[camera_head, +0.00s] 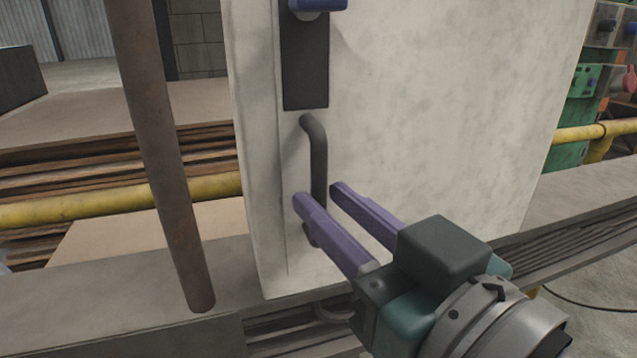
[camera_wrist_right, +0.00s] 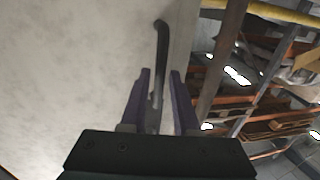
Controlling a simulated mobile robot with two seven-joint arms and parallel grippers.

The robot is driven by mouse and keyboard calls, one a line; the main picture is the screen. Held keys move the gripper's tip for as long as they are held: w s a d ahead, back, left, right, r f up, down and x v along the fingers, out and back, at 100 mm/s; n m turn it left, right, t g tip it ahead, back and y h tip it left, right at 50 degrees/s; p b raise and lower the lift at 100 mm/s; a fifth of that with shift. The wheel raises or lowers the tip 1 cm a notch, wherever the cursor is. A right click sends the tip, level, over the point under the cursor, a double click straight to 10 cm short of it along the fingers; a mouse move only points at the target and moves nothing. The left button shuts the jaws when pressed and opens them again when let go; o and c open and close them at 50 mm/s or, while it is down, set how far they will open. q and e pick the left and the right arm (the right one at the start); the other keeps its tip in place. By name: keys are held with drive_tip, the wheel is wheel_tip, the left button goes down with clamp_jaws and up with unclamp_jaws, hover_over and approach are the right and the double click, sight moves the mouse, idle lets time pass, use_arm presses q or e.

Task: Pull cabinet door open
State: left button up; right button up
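The pale, stained cabinet door (camera_head: 430,110) stands upright in the middle of the head view. A dark vertical bar handle (camera_head: 316,150) is on its left part; it also shows in the wrist view (camera_wrist_right: 162,45). My right gripper (camera_head: 320,194) has its purple fingers on either side of the handle's lower part. In the wrist view the right gripper (camera_wrist_right: 160,74) is open, with the bar between the fingers and gaps visible beside it. I cannot tell whether any finger touches the bar. My left gripper is not in view.
A dark plate (camera_head: 305,65) with a blue-purple piece (camera_head: 318,4) is above the handle. A rusty post (camera_head: 160,150) stands left of the cabinet. A yellow pipe (camera_head: 110,201) and stacked boards (camera_head: 95,150) lie behind it. Green machinery (camera_head: 575,110) is at the right.

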drive_tip(key=shift+x, duration=1.3)
drive_tip(key=shift+d, duration=0.1)
clamp_jaws()
idle(0.4)
